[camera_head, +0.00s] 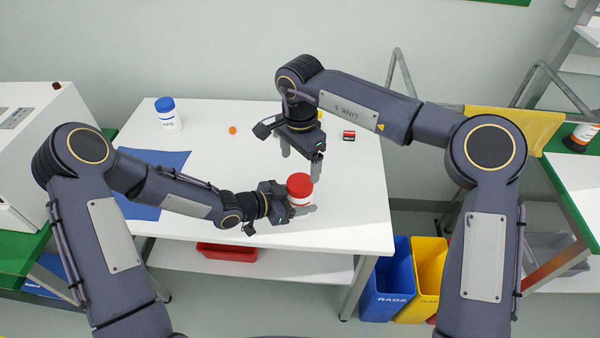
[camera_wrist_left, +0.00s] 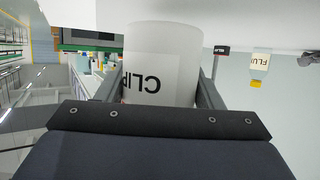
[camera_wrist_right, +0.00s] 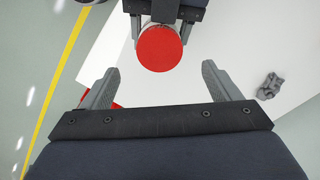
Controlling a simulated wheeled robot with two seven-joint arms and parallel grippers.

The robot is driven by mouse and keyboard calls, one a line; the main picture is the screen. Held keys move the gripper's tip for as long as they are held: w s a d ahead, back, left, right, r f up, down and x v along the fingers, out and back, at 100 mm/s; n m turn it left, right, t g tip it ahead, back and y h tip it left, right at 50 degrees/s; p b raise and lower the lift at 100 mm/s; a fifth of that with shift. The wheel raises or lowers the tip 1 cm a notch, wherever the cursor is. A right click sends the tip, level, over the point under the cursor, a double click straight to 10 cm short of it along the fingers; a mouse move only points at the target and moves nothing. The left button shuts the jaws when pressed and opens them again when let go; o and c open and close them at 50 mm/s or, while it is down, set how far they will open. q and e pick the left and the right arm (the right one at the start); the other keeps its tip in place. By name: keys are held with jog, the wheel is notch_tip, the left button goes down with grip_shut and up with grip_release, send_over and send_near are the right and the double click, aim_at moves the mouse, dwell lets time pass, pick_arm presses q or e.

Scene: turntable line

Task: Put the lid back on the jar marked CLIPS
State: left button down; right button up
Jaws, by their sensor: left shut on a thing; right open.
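The jar marked CLIPS (camera_wrist_left: 160,65) is a white jar with black lettering, which reads upside down in the left wrist view. My left gripper (camera_head: 290,199) is shut on it at the front right of the white table. A red lid (camera_head: 299,183) shows on top of the jar, and it also shows as a round red disc in the right wrist view (camera_wrist_right: 159,48). Whether it is fully seated I cannot tell. My right gripper (camera_head: 301,160) is open and empty, pointing down near the lid, with the lid beyond its fingertips in its wrist view.
A blue-lidded jar (camera_head: 167,114) stands at the table's back left, near a blue mat (camera_head: 140,208). A small orange thing (camera_head: 232,130) and a battery-like block (camera_head: 349,135) lie farther back. A yellow-capped FLUX bottle (camera_wrist_left: 260,62) and grey crumpled lump (camera_wrist_right: 270,86) are also near.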

notch_tip(320, 180, up, 5)
jog(key=shift+r, duration=0.2)
dwell(0.6)
